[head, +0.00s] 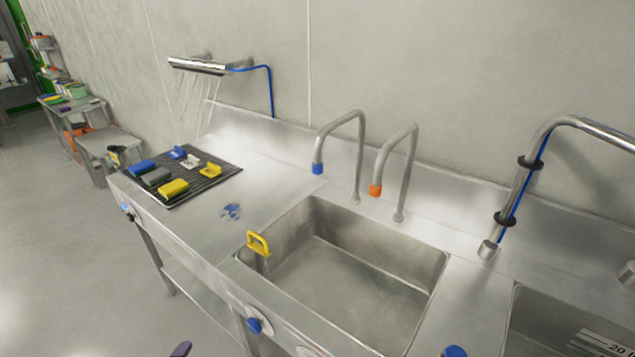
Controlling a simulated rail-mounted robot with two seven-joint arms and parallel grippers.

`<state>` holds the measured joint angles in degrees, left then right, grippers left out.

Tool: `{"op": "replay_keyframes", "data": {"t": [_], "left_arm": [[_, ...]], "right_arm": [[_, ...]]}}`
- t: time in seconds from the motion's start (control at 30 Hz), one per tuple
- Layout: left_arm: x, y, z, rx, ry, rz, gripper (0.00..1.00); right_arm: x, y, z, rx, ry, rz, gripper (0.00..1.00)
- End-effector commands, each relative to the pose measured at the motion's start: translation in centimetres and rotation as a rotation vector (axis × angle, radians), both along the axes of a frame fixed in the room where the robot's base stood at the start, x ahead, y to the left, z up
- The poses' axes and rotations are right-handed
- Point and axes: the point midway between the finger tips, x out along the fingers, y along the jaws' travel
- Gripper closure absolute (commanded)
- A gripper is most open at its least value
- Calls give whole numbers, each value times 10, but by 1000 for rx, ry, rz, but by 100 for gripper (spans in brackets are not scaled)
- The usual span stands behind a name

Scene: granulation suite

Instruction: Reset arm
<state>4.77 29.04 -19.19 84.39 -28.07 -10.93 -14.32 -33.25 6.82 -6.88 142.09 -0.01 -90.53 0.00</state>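Neither of my grippers can be made out in the head view, and no arm shows clearly. A small dark shape (181,349) pokes in at the bottom edge, left of the middle. It is cut off by the frame, and I cannot tell what it is.
A steel sink (345,285) has a yellow-handled tool (259,243) at its left rim. A black ribbed mat (209,184) holds blue, grey, yellow and white items. Two taps (360,150) (411,160) and a larger spout (515,190) rise behind.

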Motion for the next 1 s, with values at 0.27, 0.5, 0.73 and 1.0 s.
{"op": "replay_keyframes", "data": {"t": [0.27, 0.5, 0.73, 1.0], "left_arm": [[-14, 15, 45, -244, 171, 450, 22], [-85, -25, 76, -507, 410, 705, 22], [-189, -82, 96, -708, 649, 734, 22], [-270, -107, 88, -838, 766, 764, 22]], "right_arm": [[0, -2, 0, -7, 0, 4, 57], [0, -1, 1, -5, -1, 4, 57], [0, 0, 4, 0, 0, 1, 57], [0, 1, 6, 4, 0, -2, 57]]}}
